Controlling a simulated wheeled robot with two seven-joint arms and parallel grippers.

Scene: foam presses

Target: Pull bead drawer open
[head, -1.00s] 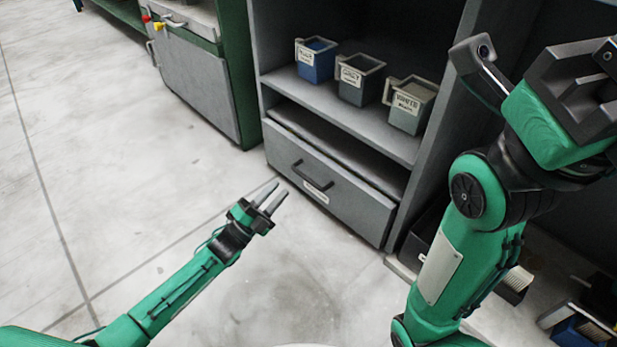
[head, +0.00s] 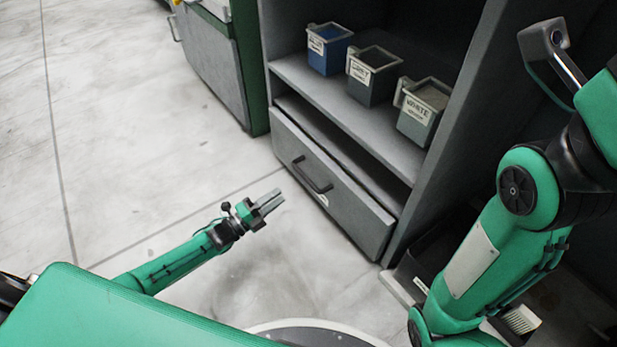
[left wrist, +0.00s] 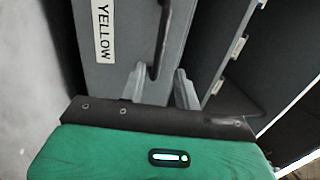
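The bead drawer (head: 345,205) is the grey front low in the cabinet. It looks shut, with a dark bar handle (head: 312,176) and a pale label partly in sight below it. In the left wrist view the drawer front (left wrist: 120,72) carries a label reading YELLOW (left wrist: 103,30), and the handle (left wrist: 162,40) stands upright in the picture. My left gripper (head: 274,200) is open and empty in front of the drawer. In the left wrist view its fingers (left wrist: 160,88) are apart, with the handle's near end between their lines; contact cannot be told. My right gripper is out of view.
Several labelled bins, one blue (head: 328,50), one grey (head: 372,78) and one marked WHITE (head: 422,112), stand on the shelf (head: 350,118) above the drawer. My right arm is at the right, near a brush (head: 521,320). The floor (head: 150,130) left of the drawer is clear.

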